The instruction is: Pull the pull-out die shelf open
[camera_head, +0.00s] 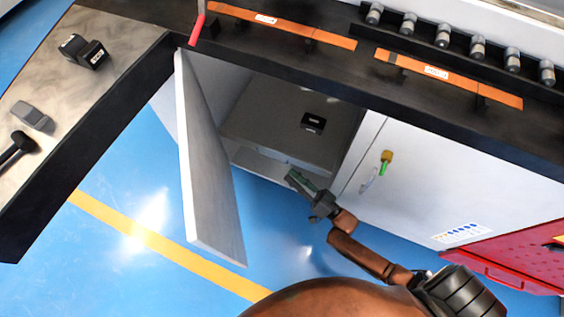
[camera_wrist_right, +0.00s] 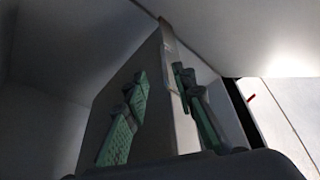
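The pull-out die shelf (camera_head: 265,125) is a grey tray inside the cabinet under the bench, behind the open left door (camera_head: 205,165). A small black block (camera_head: 313,122) lies on it. Its pale front lip (camera_head: 262,165) faces me. My right gripper (camera_head: 293,178) is at the right part of that lip. In the right wrist view, the open right gripper (camera_wrist_right: 160,95) has its green fingers apart with a grey panel (camera_wrist_right: 170,110) between them; I cannot tell whether they touch it. My left gripper is not in view.
The open door stands left of my right arm. The closed right door (camera_head: 415,175) has a lock with keys (camera_head: 386,158). The dark bench edge (camera_head: 440,125) hangs above. A red cabinet (camera_head: 515,258) is at right. Blue floor (camera_head: 270,235) lies clear between the open door and my arm.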

